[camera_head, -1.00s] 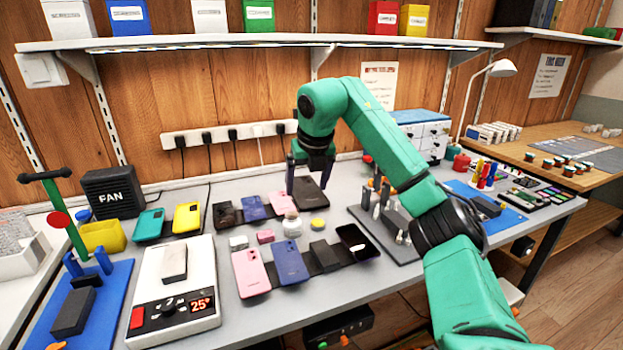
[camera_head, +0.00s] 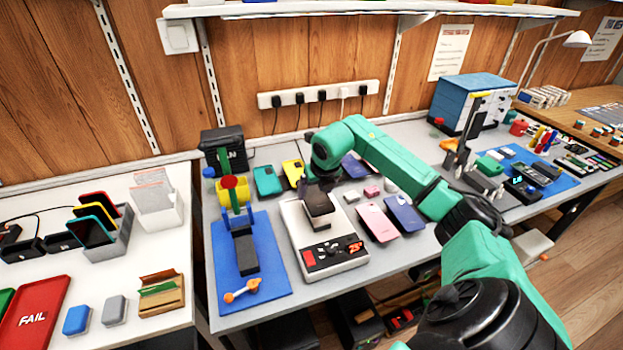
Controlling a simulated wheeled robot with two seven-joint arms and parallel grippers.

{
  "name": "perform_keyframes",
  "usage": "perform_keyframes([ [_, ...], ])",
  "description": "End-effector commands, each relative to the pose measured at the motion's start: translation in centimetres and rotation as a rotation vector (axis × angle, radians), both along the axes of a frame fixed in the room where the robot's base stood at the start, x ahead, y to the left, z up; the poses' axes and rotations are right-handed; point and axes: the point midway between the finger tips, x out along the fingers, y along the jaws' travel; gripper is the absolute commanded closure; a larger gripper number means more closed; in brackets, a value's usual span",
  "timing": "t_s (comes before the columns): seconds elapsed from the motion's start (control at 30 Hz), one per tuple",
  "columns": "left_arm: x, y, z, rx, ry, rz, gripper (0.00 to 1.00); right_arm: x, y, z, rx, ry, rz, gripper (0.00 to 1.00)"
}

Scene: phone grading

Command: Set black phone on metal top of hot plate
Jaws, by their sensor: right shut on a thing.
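The hot plate (camera_head: 291,213) is a white box with a dark front panel, a red button and an orange lit display, near the middle of the bench. My right gripper (camera_head: 318,188) is above its top, fingers pointing down, partly hidden by its own wrist. It is shut on the black phone (camera_head: 319,205), a dark flat slab over the middle of the hot plate. My left gripper is not in view.
A teal phone (camera_head: 267,180) and a yellow phone (camera_head: 293,172) are behind. A red FAIL tray (camera_head: 38,312) is far left.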

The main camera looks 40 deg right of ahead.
Motion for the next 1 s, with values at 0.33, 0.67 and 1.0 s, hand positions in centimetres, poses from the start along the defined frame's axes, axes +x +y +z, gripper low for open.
perform_keyframes([
  [0.33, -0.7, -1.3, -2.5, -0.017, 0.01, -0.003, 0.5, 0.0, 0.0, -3.1, 0.0, 0.0, 0.0, 0.77],
  [0.67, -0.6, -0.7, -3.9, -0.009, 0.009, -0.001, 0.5, 0.0, -0.1, -5.0, 0.0, -0.002, -0.001, 0.77],
  [1.0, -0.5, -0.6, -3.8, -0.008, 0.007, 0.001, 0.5, 0.0, 0.0, -4.8, 0.0, -0.001, 0.0, 0.77],
])
